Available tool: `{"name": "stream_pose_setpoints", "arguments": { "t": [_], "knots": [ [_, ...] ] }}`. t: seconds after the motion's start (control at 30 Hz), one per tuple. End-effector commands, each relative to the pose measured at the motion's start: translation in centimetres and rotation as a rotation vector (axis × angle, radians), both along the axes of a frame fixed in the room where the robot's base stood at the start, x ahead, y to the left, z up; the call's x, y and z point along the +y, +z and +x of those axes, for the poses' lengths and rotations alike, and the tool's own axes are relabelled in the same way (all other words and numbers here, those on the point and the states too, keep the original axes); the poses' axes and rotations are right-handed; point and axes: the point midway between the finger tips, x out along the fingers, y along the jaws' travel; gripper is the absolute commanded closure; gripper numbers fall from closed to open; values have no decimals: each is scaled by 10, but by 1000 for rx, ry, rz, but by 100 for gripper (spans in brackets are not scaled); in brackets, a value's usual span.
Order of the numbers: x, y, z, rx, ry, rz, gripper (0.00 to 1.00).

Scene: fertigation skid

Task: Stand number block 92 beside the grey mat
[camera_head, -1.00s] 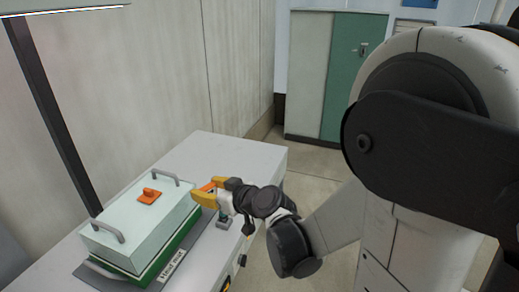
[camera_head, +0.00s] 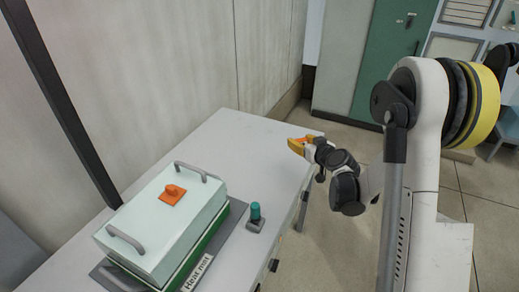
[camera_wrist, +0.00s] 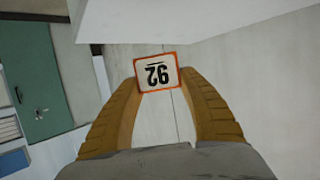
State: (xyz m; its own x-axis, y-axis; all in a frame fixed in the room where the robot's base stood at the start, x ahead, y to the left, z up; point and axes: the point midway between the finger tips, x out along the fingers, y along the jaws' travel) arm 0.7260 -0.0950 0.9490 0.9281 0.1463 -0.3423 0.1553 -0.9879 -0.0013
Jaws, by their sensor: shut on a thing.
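Number block 92 (camera_wrist: 158,73) is a white-faced block with an orange border; its number appears upside down in the wrist view. My gripper (camera_wrist: 160,85) has its yellow fingers shut on the block's two sides. In the head view my gripper (camera_head: 298,145) is over the far right part of the white bench, with a bit of the orange block (camera_head: 305,139) showing. The grey mat (camera_head: 225,238), labelled "Heat mat", lies on the bench nearer the camera, well apart from the block. A pale lidded box with a green base covers most of it.
A small teal-topped fitting (camera_head: 256,213) stands at the mat's right side. The far part of the bench (camera_head: 240,145) is clear. A wall runs along its left.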

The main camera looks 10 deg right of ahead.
Motion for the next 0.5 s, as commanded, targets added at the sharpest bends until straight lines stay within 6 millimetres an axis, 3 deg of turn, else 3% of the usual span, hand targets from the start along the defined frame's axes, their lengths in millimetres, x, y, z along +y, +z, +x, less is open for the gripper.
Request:
{"name": "stream_pose_setpoints", "arguments": {
  "t": [0.3, 0.5],
  "knots": [
    [66, -49, 36, 0, 6, -3, 78],
    [93, -66, 52, 0, 4, -1, 78]
  ]
}}
